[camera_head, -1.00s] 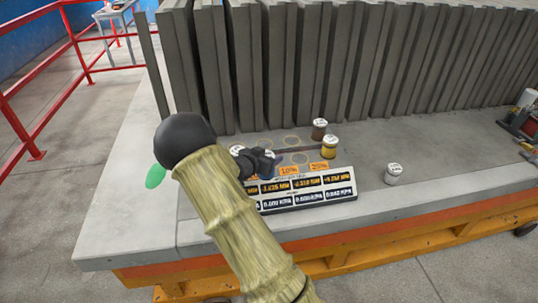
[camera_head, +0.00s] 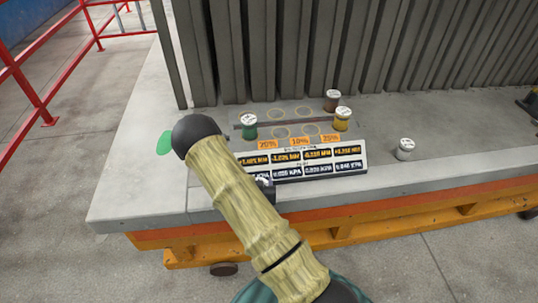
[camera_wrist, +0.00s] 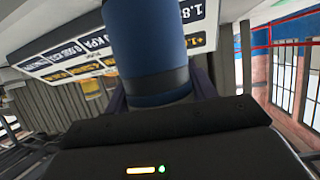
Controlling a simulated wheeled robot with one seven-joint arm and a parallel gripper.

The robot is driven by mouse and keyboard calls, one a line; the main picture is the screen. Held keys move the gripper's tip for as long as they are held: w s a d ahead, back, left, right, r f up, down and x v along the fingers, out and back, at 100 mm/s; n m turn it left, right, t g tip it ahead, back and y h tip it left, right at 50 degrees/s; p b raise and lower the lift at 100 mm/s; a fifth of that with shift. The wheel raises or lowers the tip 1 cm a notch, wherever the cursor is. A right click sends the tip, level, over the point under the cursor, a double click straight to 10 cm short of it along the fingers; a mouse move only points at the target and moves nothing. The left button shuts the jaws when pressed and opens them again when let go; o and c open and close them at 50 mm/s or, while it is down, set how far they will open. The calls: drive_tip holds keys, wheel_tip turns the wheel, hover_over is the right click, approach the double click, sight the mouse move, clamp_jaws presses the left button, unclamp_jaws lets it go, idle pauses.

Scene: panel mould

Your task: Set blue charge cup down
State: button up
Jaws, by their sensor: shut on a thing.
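The blue charge cup (camera_wrist: 150,45) fills the upper middle of the wrist view, a blue cylinder with a darker band. My gripper (camera_wrist: 160,90) is shut on it, with a dark finger on either side. In the head view my arm hides the cup and most of the gripper. Only a small dark part of the gripper shows beside the arm, in front of the display panel. The panel (camera_head: 303,163), with several readouts, stands on the grey slab. I cannot tell whether the held cup touches anything.
A green cup (camera_head: 248,126), a yellow cup (camera_head: 342,119) and a brown cup (camera_head: 332,101) stand by the tray. A white cup (camera_head: 404,149) stands alone at right. Tall grey panels (camera_head: 330,50) line the back. A green patch (camera_head: 164,143) lies left.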

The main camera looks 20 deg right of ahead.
drive_tip(key=s+a+f+n+t+y, duration=0.1)
drive_tip(key=s+a+f+n+y, duration=0.4)
drive_tip(key=a+f, duration=0.3)
wheel_tip(320, 180, down, 3)
drive_tip(key=shift+s+f+y, duration=0.1)
drive_tip(key=shift+s+y, duration=0.3)
drive_tip(key=shift+s, duration=0.3)
drive_tip(key=shift+w+a, duration=0.1)
drive_tip(key=shift+w+r, duration=0.15)
drive_tip(key=shift+r, duration=0.15)
